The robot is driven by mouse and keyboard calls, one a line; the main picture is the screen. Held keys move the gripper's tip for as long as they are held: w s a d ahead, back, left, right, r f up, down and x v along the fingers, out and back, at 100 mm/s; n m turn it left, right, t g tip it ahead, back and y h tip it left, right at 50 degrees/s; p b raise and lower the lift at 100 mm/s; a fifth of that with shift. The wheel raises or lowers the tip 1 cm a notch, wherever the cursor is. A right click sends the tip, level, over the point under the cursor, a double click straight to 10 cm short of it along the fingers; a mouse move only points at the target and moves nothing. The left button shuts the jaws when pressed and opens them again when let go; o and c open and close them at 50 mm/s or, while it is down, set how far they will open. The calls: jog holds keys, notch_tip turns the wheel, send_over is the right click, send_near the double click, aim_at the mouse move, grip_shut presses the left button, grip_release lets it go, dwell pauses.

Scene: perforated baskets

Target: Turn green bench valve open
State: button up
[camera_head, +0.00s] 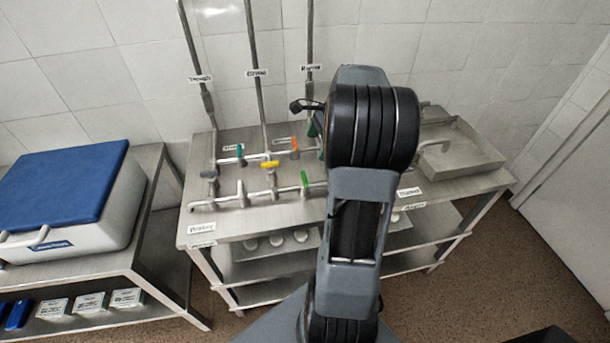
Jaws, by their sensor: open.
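The bench valve with the bright green handle (305,180) sits on the pipework on top of the metal bench. Its handle points up, slightly tilted, and it stands just left of my arm. My gripper (299,105) shows only in part, as a small dark shape left of my arm's big black joint, above and behind the green valve in the picture. It is open and apart from the green handle. The rest of the gripper is hidden by my arm. A darker green part (312,130) shows below the gripper.
Yellow (270,165), orange (294,145), teal (239,151) and grey (209,174) handles are close by. Vertical pipes (256,80) rise behind. A metal tray (465,150) lies on the bench (290,213) at right. A blue-lidded box (65,180) stands left.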

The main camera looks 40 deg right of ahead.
aim_at(304, 177)
jog(key=shift+m, duration=0.6)
jog(key=x, duration=0.4)
jog(key=d+p+x, duration=0.1)
jog(key=x, duration=0.8)
jog(key=shift+w+f, duration=0.15)
jog(key=shift+f, duration=0.45)
jog(key=shift+c, duration=0.2)
jog(key=c, duration=0.9)
